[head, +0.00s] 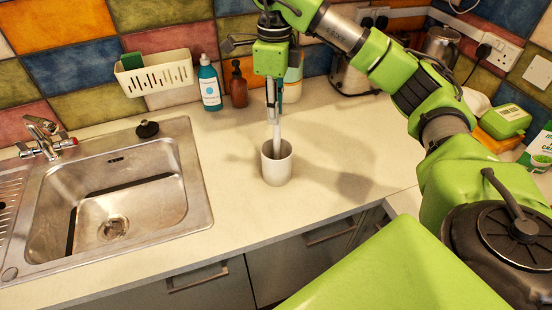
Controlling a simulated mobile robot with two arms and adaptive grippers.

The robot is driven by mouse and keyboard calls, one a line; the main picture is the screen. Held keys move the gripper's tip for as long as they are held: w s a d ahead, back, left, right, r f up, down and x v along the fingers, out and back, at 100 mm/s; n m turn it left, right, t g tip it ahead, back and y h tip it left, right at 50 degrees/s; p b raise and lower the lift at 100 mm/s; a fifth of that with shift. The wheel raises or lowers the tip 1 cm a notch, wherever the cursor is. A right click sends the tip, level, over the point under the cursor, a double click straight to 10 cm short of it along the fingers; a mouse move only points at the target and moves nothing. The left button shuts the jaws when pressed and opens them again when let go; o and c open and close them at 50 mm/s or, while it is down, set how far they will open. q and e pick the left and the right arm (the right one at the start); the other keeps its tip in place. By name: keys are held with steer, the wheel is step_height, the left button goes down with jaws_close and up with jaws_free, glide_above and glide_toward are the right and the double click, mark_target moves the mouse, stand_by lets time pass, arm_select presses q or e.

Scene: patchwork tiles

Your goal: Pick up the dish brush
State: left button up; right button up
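A pale cup (277,168) stands upright on the counter, right of the sink. A slim white handle (277,136), which looks like the dish brush, rises from the cup; its lower end is hidden inside. My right gripper (273,112) points down above the cup, with its fingertips at the top of this handle. The fingers are seen nearly edge-on, so I cannot tell whether they grip the handle or are only around it. My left gripper is out of view.
The sink (115,195) with its tap (42,135) lies left. A teal-blue bottle (209,85) and a brown bottle (238,88) stand behind, near the cup. A kettle (440,45) and a green-lidded box (506,121) are at right. The counter right of the cup is clear.

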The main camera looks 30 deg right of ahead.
mark_target(275, 129)
step_height(275, 129, down, 6)
steer(key=shift+r, duration=0.15)
steer(key=shift+f, duration=0.3)
steer(key=f+p, duration=0.1)
steer(key=f, duration=0.1)
steer(key=f+p, duration=0.1)
steer(key=f, duration=0.1)
steer(key=shift+s+d+f+p, duration=0.1)
steer(key=shift+d+p, duration=0.15)
steer(key=shift+p, duration=0.05)
steer(key=shift+f, duration=0.25)
jaws_close()
